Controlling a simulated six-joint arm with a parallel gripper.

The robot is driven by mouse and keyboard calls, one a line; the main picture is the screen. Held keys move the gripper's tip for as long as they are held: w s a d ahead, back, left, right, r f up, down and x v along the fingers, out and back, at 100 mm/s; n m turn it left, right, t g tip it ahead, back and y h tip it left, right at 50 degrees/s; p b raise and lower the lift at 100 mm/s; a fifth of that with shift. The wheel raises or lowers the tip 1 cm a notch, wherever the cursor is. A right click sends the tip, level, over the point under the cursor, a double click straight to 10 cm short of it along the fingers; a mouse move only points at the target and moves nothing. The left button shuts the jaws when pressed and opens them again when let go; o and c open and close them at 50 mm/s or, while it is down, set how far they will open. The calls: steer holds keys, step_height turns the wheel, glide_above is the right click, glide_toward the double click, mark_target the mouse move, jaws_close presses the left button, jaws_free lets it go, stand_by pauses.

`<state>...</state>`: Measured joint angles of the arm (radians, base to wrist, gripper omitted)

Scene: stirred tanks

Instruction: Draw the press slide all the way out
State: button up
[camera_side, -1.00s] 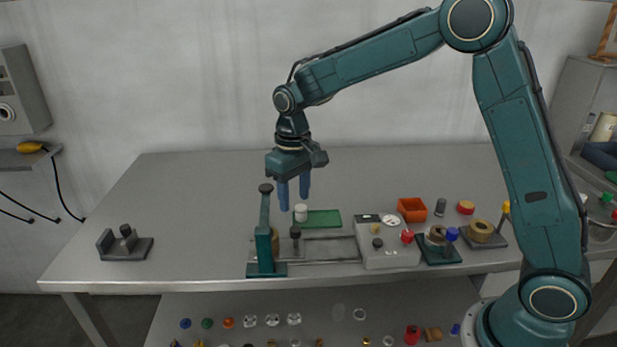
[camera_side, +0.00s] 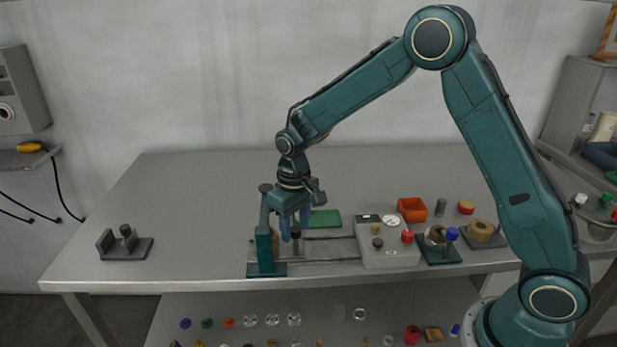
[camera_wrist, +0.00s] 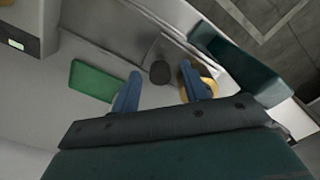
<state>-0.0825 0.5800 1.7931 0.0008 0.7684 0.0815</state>
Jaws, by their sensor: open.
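The teal press (camera_side: 265,240) stands near the front of the table, and its upright shows in the wrist view (camera_wrist: 238,62). The slide's dark knob (camera_side: 296,232) stands beside the upright, at the left end of the rails (camera_side: 330,261). My gripper (camera_side: 294,227) is open and lowered around the knob's height. In the wrist view, the knob (camera_wrist: 160,72) lies between my two blue fingers, a little beyond their tips, with no clear contact. A brass piece (camera_wrist: 207,82) is partly hidden by the right finger. The slide's plate is partly hidden in the side view.
A grey box with a dial (camera_side: 388,248) stands at the right end of the rails. A green mat (camera_side: 325,219) lies behind them. An orange bin (camera_side: 412,209) is farther right. A dark bracket (camera_side: 125,244) stands at left, with clear table between.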

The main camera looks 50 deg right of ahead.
jaws_close()
steer(key=s+d, duration=0.8)
steer(key=d, duration=0.1)
steer(key=shift+s, duration=0.4)
jaws_free()
steer(key=shift+a, duration=0.1)
step_height(320, 180, up, 14)
stand_by(0.6)
steer(key=shift+f, duration=0.1)
